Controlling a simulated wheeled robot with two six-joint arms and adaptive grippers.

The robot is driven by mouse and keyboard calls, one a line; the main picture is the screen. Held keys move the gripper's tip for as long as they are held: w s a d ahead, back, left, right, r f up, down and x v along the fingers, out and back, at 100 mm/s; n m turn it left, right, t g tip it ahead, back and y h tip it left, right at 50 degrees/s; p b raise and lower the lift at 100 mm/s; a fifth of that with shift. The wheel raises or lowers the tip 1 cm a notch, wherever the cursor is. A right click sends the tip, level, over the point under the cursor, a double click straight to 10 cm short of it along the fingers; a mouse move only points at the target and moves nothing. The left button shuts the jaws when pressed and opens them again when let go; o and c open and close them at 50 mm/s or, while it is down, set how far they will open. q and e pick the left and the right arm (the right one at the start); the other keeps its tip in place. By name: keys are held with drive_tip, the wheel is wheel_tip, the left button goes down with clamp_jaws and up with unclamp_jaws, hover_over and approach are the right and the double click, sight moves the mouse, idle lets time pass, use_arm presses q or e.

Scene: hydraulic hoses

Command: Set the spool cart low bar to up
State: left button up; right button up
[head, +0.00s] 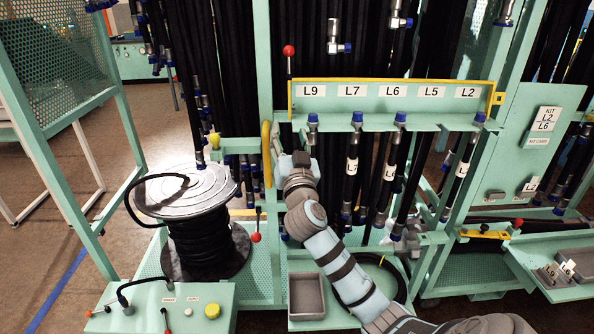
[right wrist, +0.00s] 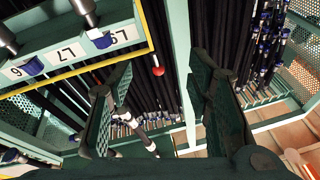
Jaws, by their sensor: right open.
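The hose spool (head: 198,225) stands at the left with black hose wound on it, in a green cart frame. My left gripper is not in view.
A labelled rail (head: 390,95) with hanging black hoses is right of my gripper. A second red knob (head: 288,50) stands upright at its left end; it also shows in the right wrist view (right wrist: 157,71). A grey bin (head: 306,294) sits below.

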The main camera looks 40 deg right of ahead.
use_arm(q)
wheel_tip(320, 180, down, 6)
drive_tip(key=b, duration=0.4)
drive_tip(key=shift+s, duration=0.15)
use_arm(e)
drive_tip(key=s+a+f+t, duration=0.1)
drive_tip(key=s+a+f, duration=0.1)
drive_tip(key=s+f, duration=0.2)
drive_tip(key=shift+s+a, duration=0.3)
drive_tip(key=shift+s, duration=0.2)
drive_tip(key=shift+f, duration=0.15)
